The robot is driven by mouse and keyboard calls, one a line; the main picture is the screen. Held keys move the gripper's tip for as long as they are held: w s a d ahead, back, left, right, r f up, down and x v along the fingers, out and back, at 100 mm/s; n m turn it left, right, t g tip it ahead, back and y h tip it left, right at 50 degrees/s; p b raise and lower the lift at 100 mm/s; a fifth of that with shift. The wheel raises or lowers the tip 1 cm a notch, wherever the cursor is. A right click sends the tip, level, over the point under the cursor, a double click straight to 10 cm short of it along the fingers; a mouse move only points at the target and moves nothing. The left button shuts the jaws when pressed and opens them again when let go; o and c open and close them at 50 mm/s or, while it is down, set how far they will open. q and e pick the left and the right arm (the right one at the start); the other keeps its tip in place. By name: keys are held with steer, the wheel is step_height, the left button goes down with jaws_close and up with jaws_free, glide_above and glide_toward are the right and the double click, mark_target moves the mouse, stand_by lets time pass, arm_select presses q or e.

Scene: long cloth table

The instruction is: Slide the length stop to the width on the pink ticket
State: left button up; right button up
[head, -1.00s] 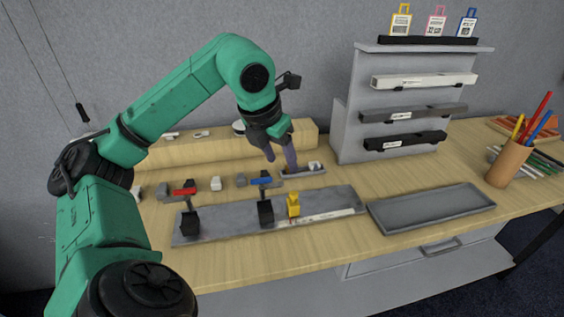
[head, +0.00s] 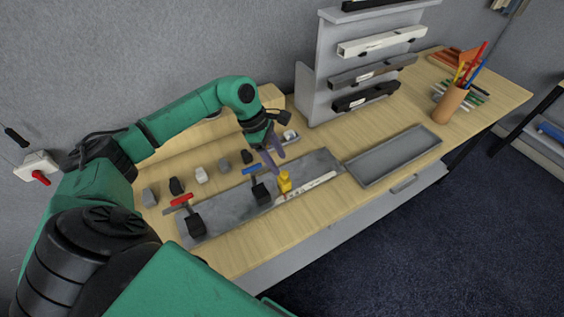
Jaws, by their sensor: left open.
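The yellow length stop (head: 284,182) stands upright on the grey metal bed (head: 228,205), at the left end of a white printed scale strip (head: 318,186). My left gripper (head: 272,160) is just behind the stop, pointing down with its two purple-grey fingers apart and nothing visible between them. I cannot tell whether a finger touches the bed or the blue-handled clamp. The pink ticket is outside the present view. My right gripper is not in view.
A red-handled clamp (head: 192,215) and a blue-handled clamp (head: 260,190) stand on the bed. Several small blocks lie behind it. An empty grey tray (head: 392,156) is to the right, with a rack (head: 322,72) of bars behind and a pencil cup (head: 450,103) beyond.

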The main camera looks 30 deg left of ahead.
mark_target(285, 173)
arm_select(q)
steer(key=p+x, duration=0.1)
steer(key=x, duration=0.3)
steer(key=shift+a+f, duration=0.1)
steer(key=shift+a, duration=0.05)
steer(key=shift+f, duration=0.1)
steer(key=shift+d, duration=0.3)
steer(key=shift+a, duration=0.15)
jaws_close()
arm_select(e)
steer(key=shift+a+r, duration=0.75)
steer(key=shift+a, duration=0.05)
arm_select(q)
steer(key=shift+w, duration=0.1)
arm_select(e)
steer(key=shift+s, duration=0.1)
